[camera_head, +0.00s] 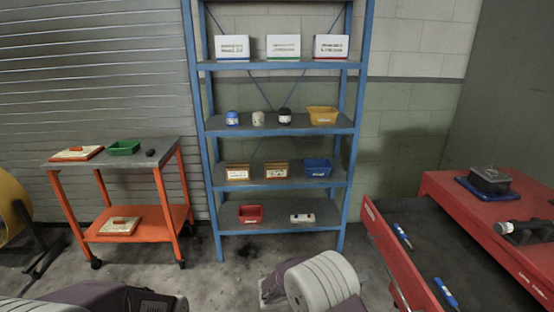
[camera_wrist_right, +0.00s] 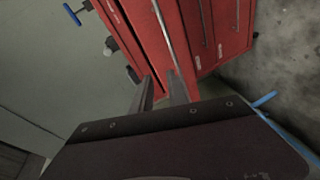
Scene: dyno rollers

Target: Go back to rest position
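My right gripper (camera_wrist_right: 160,90) shows in the right wrist view with its two dark fingers apart and nothing between them. Past the fingertips are the red drawer fronts of a tool chest (camera_wrist_right: 205,35), with a gap I cannot judge. In the head view my right arm is low at the bottom centre, left of the chest's open drawer; its fingers are hard to make out there. Parts of my left arm show at the bottom left of the head view, but no left fingertips can be seen.
The red tool chest (camera_head: 450,190) stands at right, its open drawer (camera_head: 385,250) holding blue-handled tools (camera_head: 402,236). A blue shelf (camera_head: 280,131) with boxes and bins stands ahead. An orange cart (camera_head: 165,214) is at left.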

